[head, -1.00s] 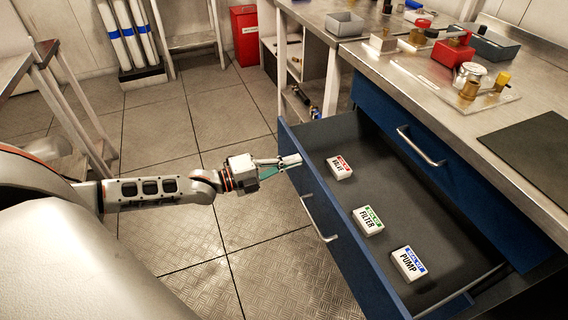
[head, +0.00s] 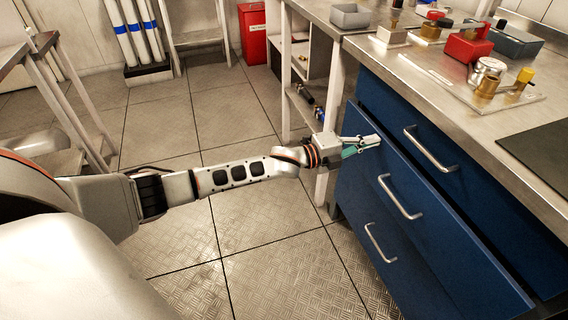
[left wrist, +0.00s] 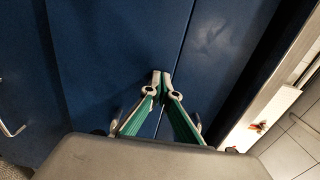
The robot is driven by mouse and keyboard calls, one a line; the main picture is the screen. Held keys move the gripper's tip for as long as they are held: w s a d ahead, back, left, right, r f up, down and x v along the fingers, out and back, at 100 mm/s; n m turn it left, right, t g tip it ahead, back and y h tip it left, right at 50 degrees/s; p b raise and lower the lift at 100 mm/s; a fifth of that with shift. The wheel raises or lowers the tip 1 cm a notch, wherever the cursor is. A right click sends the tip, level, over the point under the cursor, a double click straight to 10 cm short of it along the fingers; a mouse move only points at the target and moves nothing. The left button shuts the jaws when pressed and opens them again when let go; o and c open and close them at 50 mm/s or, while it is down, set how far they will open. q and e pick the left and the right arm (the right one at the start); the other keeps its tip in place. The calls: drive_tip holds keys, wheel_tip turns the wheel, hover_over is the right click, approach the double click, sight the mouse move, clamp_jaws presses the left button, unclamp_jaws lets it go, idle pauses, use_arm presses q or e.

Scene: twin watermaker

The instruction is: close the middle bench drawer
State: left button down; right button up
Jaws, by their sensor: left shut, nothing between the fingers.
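The blue middle bench drawer (head: 440,232) is in or almost in the bench, and its inside and the boxes in it are hidden. A narrow edge shows along its top; I cannot tell if it is fully flush. Its metal handle (head: 400,197) faces me. My left gripper (head: 377,141) is shut and empty, with its tips at the upper left part of the drawer front. In the left wrist view the shut fingertips (left wrist: 161,76) are against or very near the blue front (left wrist: 110,45), beside a seam. My right gripper is out of view.
The top drawer (head: 385,108) and bottom drawer (head: 370,205) are shut. The steel benchtop (head: 400,85) above holds a grey tray (head: 350,16), a red block and brass parts. Open shelving (head: 300,75) stands left of the drawers. The tiled floor is clear.

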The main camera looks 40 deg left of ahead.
use_arm(q)
drive_tip(key=x, duration=0.2)
drive_tip(key=shift+w+d+r, duration=0.1)
drive_tip(key=shift+w+d, duration=0.05)
drive_tip(key=shift+w, duration=0.1)
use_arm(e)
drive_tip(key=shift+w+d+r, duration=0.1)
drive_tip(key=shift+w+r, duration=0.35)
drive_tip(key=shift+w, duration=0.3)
use_arm(q)
drive_tip(key=shift+r, duration=0.15)
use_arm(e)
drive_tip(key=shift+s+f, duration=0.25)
